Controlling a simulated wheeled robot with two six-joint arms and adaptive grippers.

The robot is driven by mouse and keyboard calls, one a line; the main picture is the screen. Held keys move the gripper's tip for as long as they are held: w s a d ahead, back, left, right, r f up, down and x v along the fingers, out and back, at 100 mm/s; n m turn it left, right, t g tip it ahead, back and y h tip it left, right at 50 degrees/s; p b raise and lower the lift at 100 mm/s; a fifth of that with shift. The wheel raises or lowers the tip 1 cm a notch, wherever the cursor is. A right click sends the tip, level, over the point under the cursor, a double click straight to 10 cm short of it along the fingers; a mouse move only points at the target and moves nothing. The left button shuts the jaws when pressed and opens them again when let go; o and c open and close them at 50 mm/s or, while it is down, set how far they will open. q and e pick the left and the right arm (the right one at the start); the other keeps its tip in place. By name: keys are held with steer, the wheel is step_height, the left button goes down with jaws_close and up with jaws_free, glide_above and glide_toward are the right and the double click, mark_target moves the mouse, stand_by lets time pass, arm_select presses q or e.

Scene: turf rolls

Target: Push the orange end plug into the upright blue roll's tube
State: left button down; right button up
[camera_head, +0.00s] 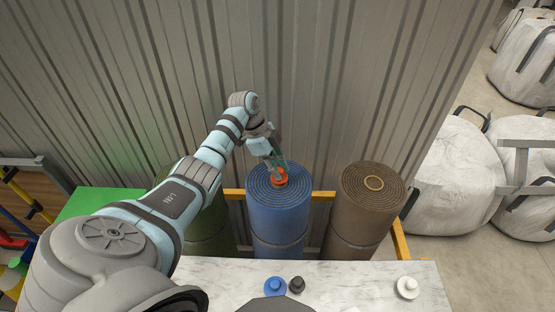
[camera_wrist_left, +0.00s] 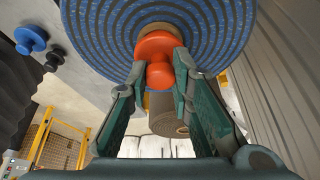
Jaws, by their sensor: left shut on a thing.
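The blue roll (camera_head: 277,215) stands upright in the middle of the row, its spiral top facing up. The orange end plug (camera_head: 279,179) is at the centre of that top. My left gripper (camera_head: 276,165) comes from above and is shut on the plug's knob. In the left wrist view the plug (camera_wrist_left: 157,52) sits between the two green fingers, its wide flange against or very near the tan tube rim (camera_wrist_left: 155,33) of the blue roll (camera_wrist_left: 100,30). I cannot tell how deep the plug is in the tube. My right gripper is not in view.
The marble table (camera_head: 345,285) in front holds a blue plug (camera_head: 275,285), a dark plug (camera_head: 296,285) and a white plug (camera_head: 407,287). A corrugated wall is behind.

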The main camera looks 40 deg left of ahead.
arm_select(q)
steer(key=shift+f+b, duration=0.4)
steer(key=shift+f, duration=0.35)
steer(key=c, duration=1.3)
jaws_free()
steer(key=shift+c, duration=0.2)
steer(key=shift+r, duration=0.1)
steer(key=v, duration=1.2)
